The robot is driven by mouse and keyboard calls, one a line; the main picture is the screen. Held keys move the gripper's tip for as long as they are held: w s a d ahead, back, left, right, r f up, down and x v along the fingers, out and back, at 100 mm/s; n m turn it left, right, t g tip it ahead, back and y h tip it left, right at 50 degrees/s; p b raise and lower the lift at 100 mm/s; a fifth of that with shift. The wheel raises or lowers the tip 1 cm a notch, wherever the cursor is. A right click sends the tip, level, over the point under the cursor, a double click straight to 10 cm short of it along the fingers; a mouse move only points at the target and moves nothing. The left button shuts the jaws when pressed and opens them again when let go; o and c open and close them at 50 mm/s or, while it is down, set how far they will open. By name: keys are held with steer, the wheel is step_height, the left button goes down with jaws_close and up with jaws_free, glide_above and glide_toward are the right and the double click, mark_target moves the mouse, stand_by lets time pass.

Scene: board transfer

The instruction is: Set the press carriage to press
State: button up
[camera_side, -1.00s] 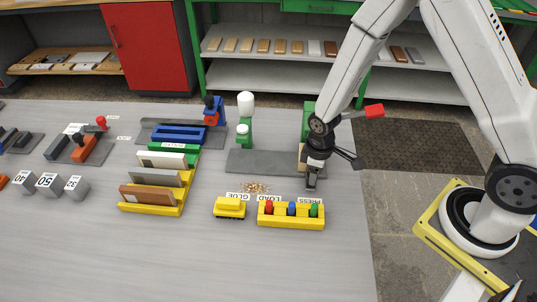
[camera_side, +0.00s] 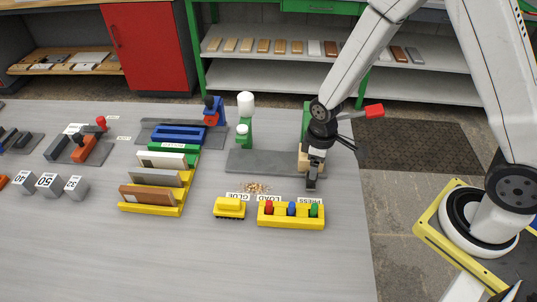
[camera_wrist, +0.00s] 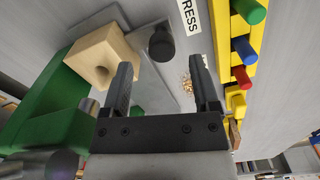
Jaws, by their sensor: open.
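The press station is a grey base plate (camera_side: 262,162) with a green upright (camera_side: 308,110) and a red-ended lever (camera_side: 373,110) at its right end. A pale wooden block (camera_wrist: 105,55) sits by the green body (camera_wrist: 50,115) in the wrist view. A dark round knob (camera_wrist: 161,45) stands near the PRESS label (camera_wrist: 190,15); I take it for the carriage handle. My gripper (camera_side: 311,186) points down near the plate's front right. In the wrist view my gripper (camera_wrist: 162,75) is open and empty, with the knob beyond the gap between its fingers. The carriage itself is mostly hidden in the side view.
A yellow holder (camera_side: 291,221) with red, blue and green pegs stands in front of my gripper. A small yellow block (camera_side: 230,207) and golden bits (camera_side: 255,187) lie left of it. A green-and-white dispenser (camera_side: 245,115) and a board rack (camera_side: 152,208) stand farther left. The front table is clear.

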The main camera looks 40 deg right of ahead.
steer(key=shift+r, duration=2.05)
steer(key=shift+s+d+r, duration=0.1)
steer(key=shift+d+r, duration=0.05)
steer(key=shift+r, duration=0.2)
steer(key=s+d+r+m+t, duration=0.2)
steer(key=s+d+r+m, duration=0.1)
steer(key=s+r+m, duration=0.3)
steer(key=shift+r+t, duration=0.3)
steer(key=shift+r, duration=0.4)
